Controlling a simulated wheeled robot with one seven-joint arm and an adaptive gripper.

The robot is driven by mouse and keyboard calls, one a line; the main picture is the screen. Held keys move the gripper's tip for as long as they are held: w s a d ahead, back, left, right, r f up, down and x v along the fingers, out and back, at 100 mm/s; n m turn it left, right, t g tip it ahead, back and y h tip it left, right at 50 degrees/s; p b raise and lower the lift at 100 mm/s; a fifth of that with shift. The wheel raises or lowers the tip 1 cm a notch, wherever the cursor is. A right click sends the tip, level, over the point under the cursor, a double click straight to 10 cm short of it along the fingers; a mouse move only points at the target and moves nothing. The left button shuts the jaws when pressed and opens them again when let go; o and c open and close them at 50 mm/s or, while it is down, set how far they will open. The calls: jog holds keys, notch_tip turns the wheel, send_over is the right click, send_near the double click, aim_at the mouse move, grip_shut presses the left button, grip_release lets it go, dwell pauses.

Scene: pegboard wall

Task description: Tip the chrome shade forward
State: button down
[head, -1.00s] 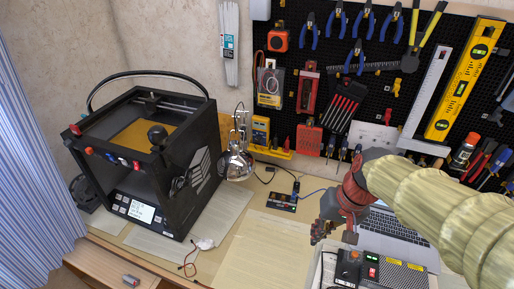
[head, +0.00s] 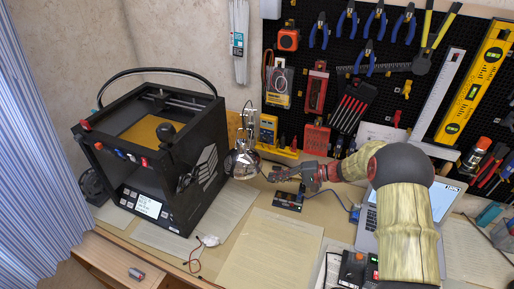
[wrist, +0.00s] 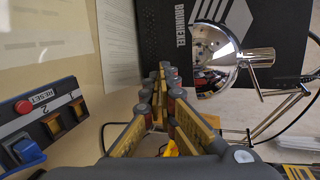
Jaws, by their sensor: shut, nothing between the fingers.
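The chrome shade (head: 243,163) belongs to a desk lamp with a thin arm. It stands beside the printer's right side. In the wrist view the shade (wrist: 212,62) shows its shiny dome and open mouth facing left, with a chrome knob (wrist: 258,57) on its right. My gripper (head: 270,174) is shut and empty, just right of the shade in the head view. In the wrist view my gripper (wrist: 166,72) has its fingertips just left of the shade's rim, with a narrow gap in the picture. I cannot tell whether they touch.
The black 3D printer (head: 150,150) stands left of the lamp. A small switch box (wrist: 45,120) lies near my fingers. Paper sheets (head: 270,250) cover the front of the desk. A laptop (head: 370,215) is at right.

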jog(key=w+d+r+n+t+y, duration=0.2)
jog(key=w+r+t+y, duration=0.3)
jog(key=w, duration=0.6)
jog(key=a+h+b, duration=0.1)
jog(key=a+b, duration=0.2)
jog(key=a, duration=0.6)
jog(key=shift+w+a+r, duration=0.15)
jog(key=shift+w+a, duration=0.05)
